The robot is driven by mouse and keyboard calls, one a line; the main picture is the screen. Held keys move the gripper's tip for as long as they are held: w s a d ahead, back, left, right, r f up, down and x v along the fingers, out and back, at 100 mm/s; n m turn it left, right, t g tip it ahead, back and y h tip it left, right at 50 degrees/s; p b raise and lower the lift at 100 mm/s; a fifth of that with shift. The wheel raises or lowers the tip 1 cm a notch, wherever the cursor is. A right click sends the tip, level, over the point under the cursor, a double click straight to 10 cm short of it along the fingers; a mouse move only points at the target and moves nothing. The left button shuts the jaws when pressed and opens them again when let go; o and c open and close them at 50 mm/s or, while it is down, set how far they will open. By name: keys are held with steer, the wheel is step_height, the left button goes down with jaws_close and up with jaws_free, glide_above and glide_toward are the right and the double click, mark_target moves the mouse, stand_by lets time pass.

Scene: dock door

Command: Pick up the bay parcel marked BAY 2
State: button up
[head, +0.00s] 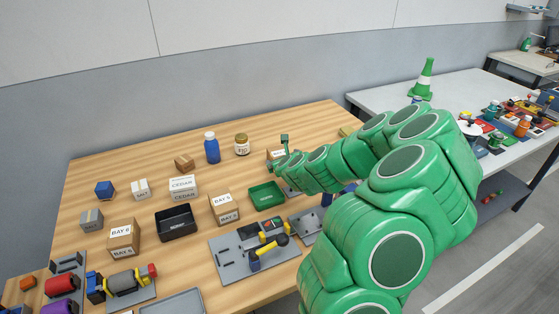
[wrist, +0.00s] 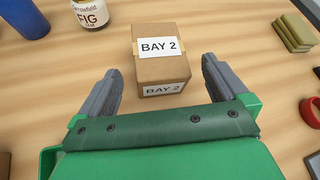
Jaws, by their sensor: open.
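The BAY 2 parcel (wrist: 160,71) is a brown cardboard box with white labels on its top and front. In the wrist view it stands on the wooden table just beyond my gripper (wrist: 161,88), roughly centred ahead of the two grey fingers. The fingers are apart and nothing is between their tips that I can see held. In the head view the parcel (head: 275,155) is mostly hidden behind my green arm and gripper (head: 278,170), near the far right of the table.
A FIG jar (wrist: 91,12) and a blue bottle (wrist: 24,18) stand left of the parcel. Other labelled boxes, BAY 6 (head: 123,238) and BAY 7 (head: 224,209), and a green tray (head: 266,195) share the table.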

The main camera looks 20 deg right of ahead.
steer(key=x, duration=0.3)
steer(key=shift+w+a+f, duration=0.1)
steer(key=shift+f, duration=0.15)
steer(key=shift+x, duration=0.95)
steer(key=c, duration=1)
steer(key=shift+r, duration=0.1)
